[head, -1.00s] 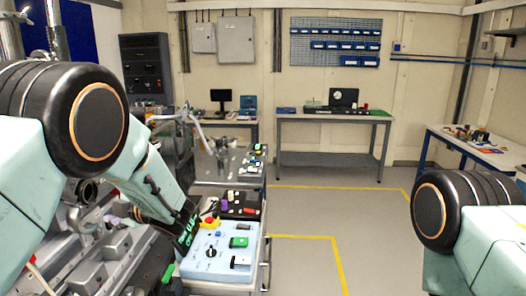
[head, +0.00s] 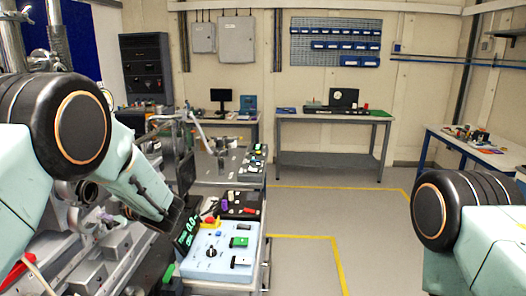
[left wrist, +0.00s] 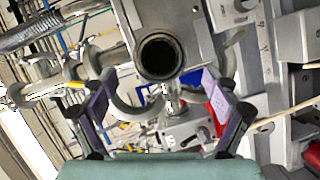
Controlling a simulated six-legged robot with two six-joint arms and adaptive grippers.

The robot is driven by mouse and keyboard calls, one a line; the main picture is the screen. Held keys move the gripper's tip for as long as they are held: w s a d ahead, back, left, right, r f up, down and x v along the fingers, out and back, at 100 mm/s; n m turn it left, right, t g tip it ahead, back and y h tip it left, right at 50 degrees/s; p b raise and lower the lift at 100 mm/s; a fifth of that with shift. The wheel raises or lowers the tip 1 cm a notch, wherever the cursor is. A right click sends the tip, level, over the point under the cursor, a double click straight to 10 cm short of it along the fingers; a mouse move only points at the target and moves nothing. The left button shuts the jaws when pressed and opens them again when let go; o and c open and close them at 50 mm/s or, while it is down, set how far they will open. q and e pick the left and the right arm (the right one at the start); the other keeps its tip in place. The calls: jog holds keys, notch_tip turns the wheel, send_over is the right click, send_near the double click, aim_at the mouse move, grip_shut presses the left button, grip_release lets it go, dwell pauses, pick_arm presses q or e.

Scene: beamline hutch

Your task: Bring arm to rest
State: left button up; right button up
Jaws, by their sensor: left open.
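My left arm (head: 128,178) comes in from the left in the head view, its forearm sloping down to the right beside the grey beamline equipment. Its jaws are not clear in the head view. In the left wrist view my left gripper (left wrist: 166,112) is open, with its two dark fingers wide apart and nothing between them in contact. A grey pipe end with a dark round opening (left wrist: 160,56) lies ahead of it; the distance is unclear. My right arm (head: 445,212) shows at the right edge; its gripper is out of frame.
A grey cart (head: 240,180) stands behind. A workbench (head: 332,118) is at the back wall, another table (head: 470,146) at right. The middle floor is clear.

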aim_at(91, 192)
pick_arm(q)
jog(key=x, duration=0.3)
jog(key=shift+w+a, duration=0.1)
jog(key=shift+a, duration=0.25)
jog(key=d+p, duration=0.2)
jog(key=d, duration=0.6)
jog(key=s+a+f+n+g+h+b, duration=0.1)
jog(key=s+f+n+g+b, duration=0.4)
jog(key=s+f+n+g, duration=0.2)
notch_tip(91, 192, down, 3)
jog(key=shift+s+f+g, duration=0.1)
jog(key=shift+s+g, duration=0.5)
jog(key=shift+s, duration=0.35)
jog(key=shift+a, duration=0.1)
